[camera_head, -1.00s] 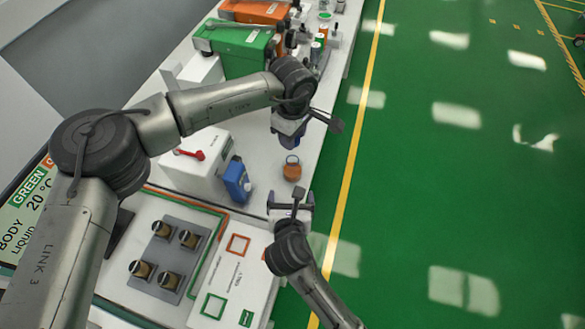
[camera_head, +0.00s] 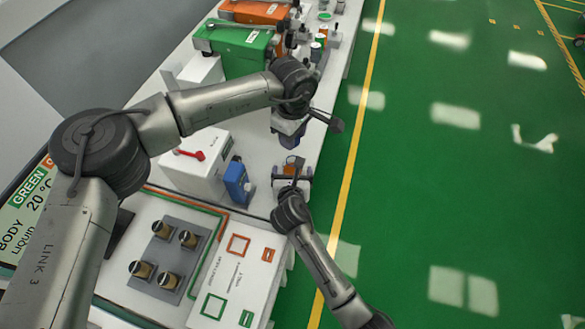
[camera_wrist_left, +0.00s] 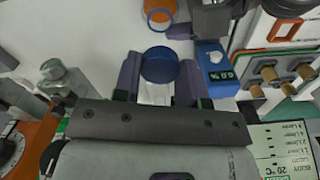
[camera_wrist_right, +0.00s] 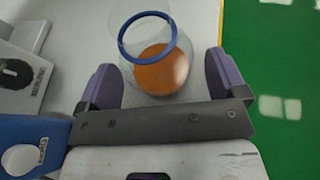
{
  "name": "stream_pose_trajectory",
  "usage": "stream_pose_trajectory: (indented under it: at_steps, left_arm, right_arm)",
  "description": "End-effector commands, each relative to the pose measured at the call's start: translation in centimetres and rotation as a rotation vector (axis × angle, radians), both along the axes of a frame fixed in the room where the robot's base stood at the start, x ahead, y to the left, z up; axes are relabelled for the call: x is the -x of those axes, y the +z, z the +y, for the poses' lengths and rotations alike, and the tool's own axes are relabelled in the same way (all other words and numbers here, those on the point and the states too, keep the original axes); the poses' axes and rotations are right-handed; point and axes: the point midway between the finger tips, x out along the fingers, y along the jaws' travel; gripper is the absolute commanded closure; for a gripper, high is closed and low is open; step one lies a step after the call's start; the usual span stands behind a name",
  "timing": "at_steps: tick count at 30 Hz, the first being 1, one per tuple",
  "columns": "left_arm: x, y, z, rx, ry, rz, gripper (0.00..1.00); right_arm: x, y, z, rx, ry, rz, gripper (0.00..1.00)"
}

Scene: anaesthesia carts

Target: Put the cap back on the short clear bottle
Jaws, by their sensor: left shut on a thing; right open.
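The short clear bottle (camera_head: 291,170) holds orange liquid and stands upright on the white bench. In the right wrist view its open mouth (camera_wrist_right: 148,38) has a blue ring. My right gripper (camera_wrist_right: 163,82) is open, with one finger on each side of the bottle; a gap shows on both sides. My left gripper (camera_wrist_left: 158,72) is shut on the blue cap (camera_wrist_left: 160,65), above the bench and behind the bottle in the head view. The bottle also shows at the top of the left wrist view (camera_wrist_left: 158,18). In the head view the cap is hard to separate from the fingers.
A grey holder with brown vials (camera_head: 165,250) lies nearer. Green (camera_head: 235,47) and orange (camera_head: 256,11) units stand farther back. The bench's right edge is close.

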Motion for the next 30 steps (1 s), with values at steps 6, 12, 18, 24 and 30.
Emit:
stream_pose_trajectory:
  at_steps: [6,12,18,24,30]
  left_arm:
    - [0.01,0.00,-0.01,0.000,0.000,0.000,0.84]
    - [0.01,0.00,-0.01,0.000,0.000,0.000,0.84]
    - [0.01,0.00,-0.01,0.000,0.000,0.000,0.84]
    - [0.01,0.00,-0.01,0.000,0.000,0.000,0.84]
    - [0.00,0.00,0.00,0.000,0.000,0.000,0.84]
  right_arm:
    - [-0.03,0.01,0.00,0.000,0.000,0.000,0.09]
    - [-0.01,0.01,0.00,0.000,0.000,0.000,0.25]
    - [0.00,0.01,0.00,0.000,0.000,0.000,0.44]
    - [0.00,0.01,0.00,0.000,0.000,0.000,0.63]
    - [0.00,0.00,-0.01,0.000,0.000,0.000,0.82]
